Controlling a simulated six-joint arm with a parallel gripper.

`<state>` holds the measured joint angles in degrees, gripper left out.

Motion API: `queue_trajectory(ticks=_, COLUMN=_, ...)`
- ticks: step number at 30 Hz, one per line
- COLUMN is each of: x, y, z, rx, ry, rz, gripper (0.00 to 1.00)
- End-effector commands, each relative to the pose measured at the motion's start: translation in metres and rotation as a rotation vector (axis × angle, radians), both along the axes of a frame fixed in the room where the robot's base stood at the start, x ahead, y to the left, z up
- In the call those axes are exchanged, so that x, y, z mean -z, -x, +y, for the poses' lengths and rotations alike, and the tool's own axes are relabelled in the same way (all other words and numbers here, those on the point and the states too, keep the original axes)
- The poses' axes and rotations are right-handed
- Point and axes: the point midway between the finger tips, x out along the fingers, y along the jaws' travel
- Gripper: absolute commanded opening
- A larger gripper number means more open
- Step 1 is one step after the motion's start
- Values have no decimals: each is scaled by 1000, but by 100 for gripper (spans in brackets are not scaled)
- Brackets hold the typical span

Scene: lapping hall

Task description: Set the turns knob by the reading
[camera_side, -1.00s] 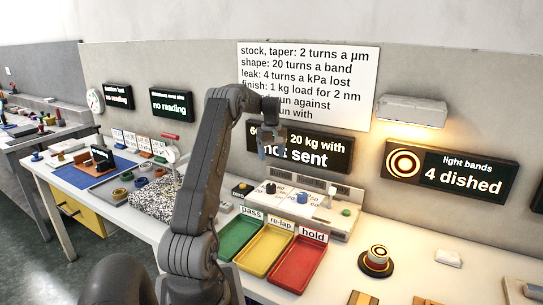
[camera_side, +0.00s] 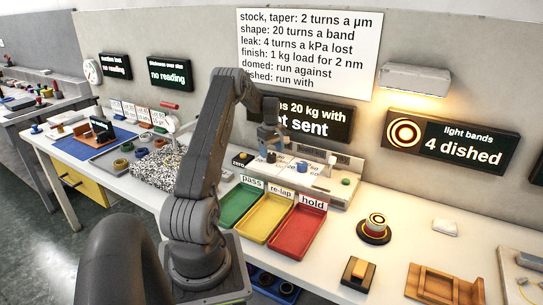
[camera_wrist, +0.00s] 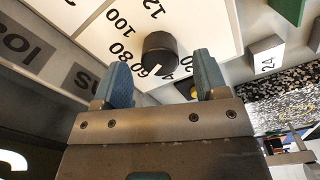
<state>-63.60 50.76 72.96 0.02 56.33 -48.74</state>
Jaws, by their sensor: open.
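The black turns knob (camera_wrist: 160,52) stands on a white dial with numbers around it, and its white mark points close to 60. In the wrist view my gripper (camera_wrist: 163,74) is open, with one blue fingertip on each side of the knob, apart from it. In the side view my gripper (camera_side: 268,143) is low over the left part of the control panel (camera_side: 325,187). The light bands display (camera_side: 450,155) reads "4 dished". The rule sign (camera_side: 305,55) gives 20 turns a band for shape and run with for dished. The wide display (camera_side: 318,118), partly hidden by my arm, shows "20 kg with".
Green (camera_side: 240,205), yellow (camera_side: 268,218) and red (camera_side: 297,231) trays lie in front of the panel. A round part with a ringed top (camera_side: 375,228) sits farther right.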

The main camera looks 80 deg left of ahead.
Motion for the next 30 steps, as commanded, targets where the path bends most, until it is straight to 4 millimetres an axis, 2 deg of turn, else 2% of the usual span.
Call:
queue_trajectory(ticks=3, x=15, y=0, z=0, rx=0, ry=1, rz=1, gripper=67)
queue_trajectory(ticks=6, x=21, y=0, z=0, rx=0, ry=0, rz=0, gripper=67)
queue_trajectory(ticks=16, x=24, y=0, z=0, rx=0, ry=-1, rz=-1, gripper=67)
queue_trajectory(ticks=30, x=24, y=0, z=0, rx=0, ry=-1, rz=-1, gripper=23)
